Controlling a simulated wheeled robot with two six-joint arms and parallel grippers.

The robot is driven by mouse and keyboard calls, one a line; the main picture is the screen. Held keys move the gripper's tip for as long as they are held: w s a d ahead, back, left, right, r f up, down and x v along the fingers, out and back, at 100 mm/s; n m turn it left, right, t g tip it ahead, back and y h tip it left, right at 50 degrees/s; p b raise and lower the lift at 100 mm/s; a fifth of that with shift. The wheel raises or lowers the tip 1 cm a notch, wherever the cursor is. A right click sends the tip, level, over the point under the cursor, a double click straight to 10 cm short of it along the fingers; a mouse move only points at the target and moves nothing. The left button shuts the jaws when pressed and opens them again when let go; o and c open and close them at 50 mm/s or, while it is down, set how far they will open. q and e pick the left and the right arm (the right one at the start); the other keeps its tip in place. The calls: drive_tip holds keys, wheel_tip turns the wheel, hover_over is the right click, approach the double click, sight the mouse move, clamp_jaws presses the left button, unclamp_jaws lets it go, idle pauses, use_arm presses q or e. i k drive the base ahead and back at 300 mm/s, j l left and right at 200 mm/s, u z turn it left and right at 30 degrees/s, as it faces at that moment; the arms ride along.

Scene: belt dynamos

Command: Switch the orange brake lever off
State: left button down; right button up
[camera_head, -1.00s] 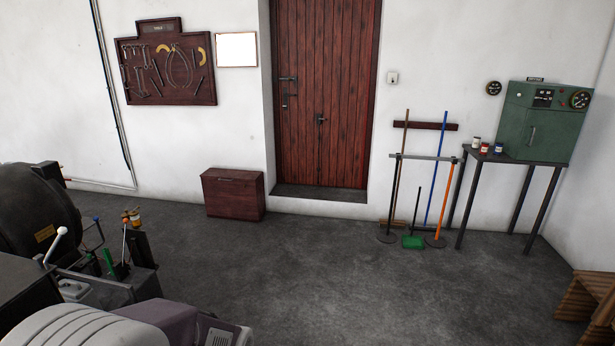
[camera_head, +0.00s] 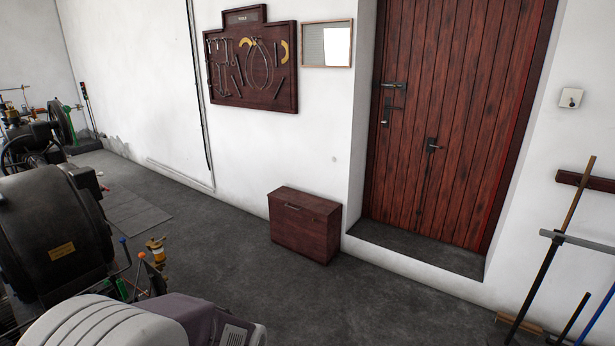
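A group of thin control levers stands beside a large dark round machine (camera_head: 50,235) at the lower left. One lever has an orange-red tip (camera_head: 142,256); it is small, and I cannot tell for sure that it is the brake lever or which position it is in. A lever with a blue tip (camera_head: 123,241) stands just left of it. A brass and yellow fitting (camera_head: 156,247) is just right of it. The lower parts of the levers are hidden behind my own body. Neither of my grippers is in view.
More machinery with a spoked wheel (camera_head: 25,150) stands at the far left. A dark red wooden box (camera_head: 305,228) is against the wall, left of the wooden door (camera_head: 450,120). Brooms on a rack (camera_head: 575,240) stand at the right. The grey floor (camera_head: 230,245) between machine and box is clear.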

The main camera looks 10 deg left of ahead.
sight(141, 255)
drive_tip(key=i+j+u, duration=0.4)
drive_tip(key=i, duration=0.3)
drive_tip(key=i+u, duration=0.35)
drive_tip(key=i, duration=0.35)
drive_tip(key=i+j+z, duration=0.1)
drive_tip(key=j, duration=0.3)
drive_tip(key=i+j+z, duration=0.1)
drive_tip(key=i+j, duration=0.15)
drive_tip(key=j, duration=0.15)
drive_tip(key=i+j, duration=0.15)
drive_tip(key=j, duration=0.25)
drive_tip(key=i+j+z, duration=0.15)
drive_tip(key=j, duration=0.25)
drive_tip(key=i+j+z, duration=0.1)
drive_tip(key=j, duration=0.3)
drive_tip(key=i+j+z, duration=0.1)
drive_tip(key=j, duration=0.35)
drive_tip(key=i, duration=0.1)
